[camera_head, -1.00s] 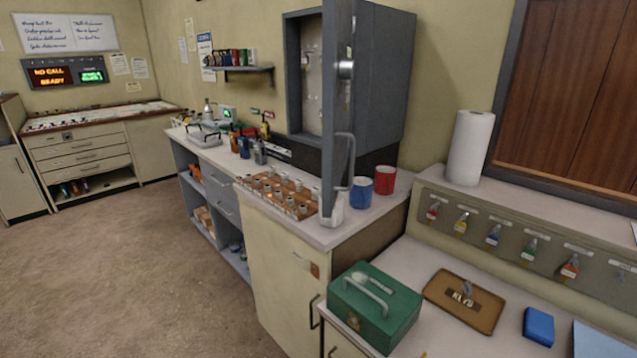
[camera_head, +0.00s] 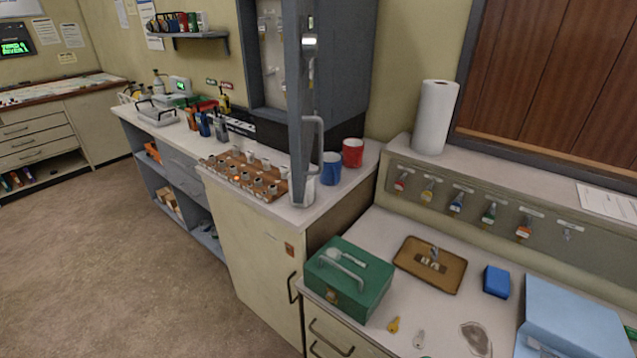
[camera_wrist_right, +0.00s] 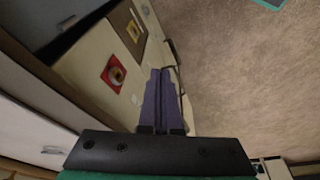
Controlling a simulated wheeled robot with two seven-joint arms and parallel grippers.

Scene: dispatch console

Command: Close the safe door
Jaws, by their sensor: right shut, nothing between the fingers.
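The grey safe (camera_head: 270,55) is mounted on the wall above the counter in the head view, and keys hang inside it. Its safe door (camera_head: 300,110) stands wide open, swung out towards me and seen nearly edge-on. My left gripper is in neither current view.
A wooden rack of small knobbed pieces (camera_head: 245,175), a blue mug (camera_head: 330,168) and a red mug (camera_head: 352,152) stand on the counter near the door. A green cash box (camera_head: 348,278) and a brown tray (camera_head: 430,264) sit on the lower desk. The floor at left is clear.

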